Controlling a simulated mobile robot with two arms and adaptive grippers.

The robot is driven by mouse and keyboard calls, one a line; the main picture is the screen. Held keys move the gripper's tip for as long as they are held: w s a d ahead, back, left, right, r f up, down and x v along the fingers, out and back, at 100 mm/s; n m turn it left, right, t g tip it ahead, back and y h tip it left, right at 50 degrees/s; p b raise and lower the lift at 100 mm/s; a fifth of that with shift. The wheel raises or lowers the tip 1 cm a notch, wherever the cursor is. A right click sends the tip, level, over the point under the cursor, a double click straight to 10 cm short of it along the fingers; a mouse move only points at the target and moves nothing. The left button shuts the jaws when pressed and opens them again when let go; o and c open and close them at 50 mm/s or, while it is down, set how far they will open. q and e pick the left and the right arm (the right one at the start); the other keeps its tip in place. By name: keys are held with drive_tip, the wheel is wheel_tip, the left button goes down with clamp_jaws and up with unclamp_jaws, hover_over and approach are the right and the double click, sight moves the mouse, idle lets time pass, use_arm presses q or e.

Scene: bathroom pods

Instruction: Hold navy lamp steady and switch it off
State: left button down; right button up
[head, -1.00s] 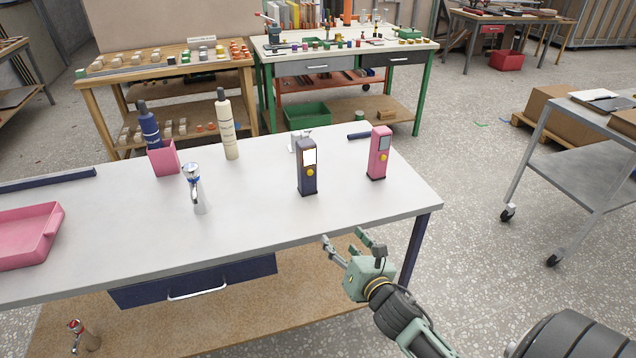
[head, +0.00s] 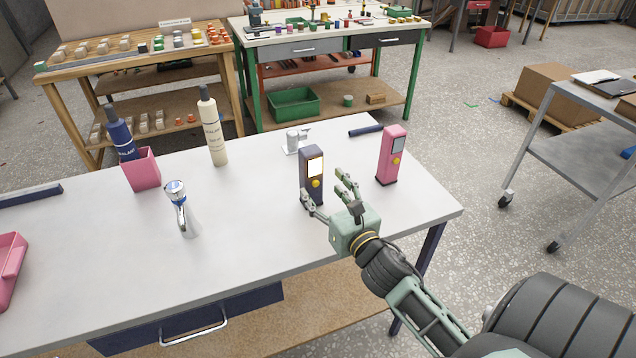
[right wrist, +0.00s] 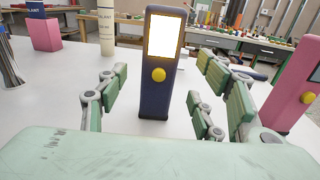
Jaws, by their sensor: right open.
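The navy lamp (head: 311,178) stands upright on the white table, with a bright lit panel and a yellow button below it. In the right wrist view the navy lamp (right wrist: 158,95) is straight ahead, its panel glowing white above the yellow button (right wrist: 159,75). My right gripper (head: 327,188) is open and empty just in front of the lamp, at its right and near side in the head view. In the right wrist view its fingers (right wrist: 160,100) spread to both sides of the lamp, with gaps showing. My left gripper is not in view.
A pink lamp (head: 391,156) with a grey panel stands close to the right. A chrome tap (head: 182,208), a pink cup (head: 141,170) with a navy bottle and a cream bottle (head: 213,128) stand to the left. The white table (head: 250,235) is clear between the tap and the navy lamp.

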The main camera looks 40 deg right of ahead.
sight(315, 178)
drive_tip(key=shift+w+r, duration=0.15)
drive_tip(key=shift+w, duration=0.2)
drive_tip(key=w, duration=0.2)
drive_tip(key=p, duration=0.1)
drive_tip(key=shift+w+d+r, duration=0.25)
drive_tip(key=shift+w, duration=0.15)
drive_tip(key=shift+w+d+f, duration=0.1)
drive_tip(key=shift+w, duration=0.5)
drive_tip(key=shift+w+d+f, duration=0.1)
drive_tip(key=shift+w, duration=0.9)
drive_tip(key=c, duration=1.4)
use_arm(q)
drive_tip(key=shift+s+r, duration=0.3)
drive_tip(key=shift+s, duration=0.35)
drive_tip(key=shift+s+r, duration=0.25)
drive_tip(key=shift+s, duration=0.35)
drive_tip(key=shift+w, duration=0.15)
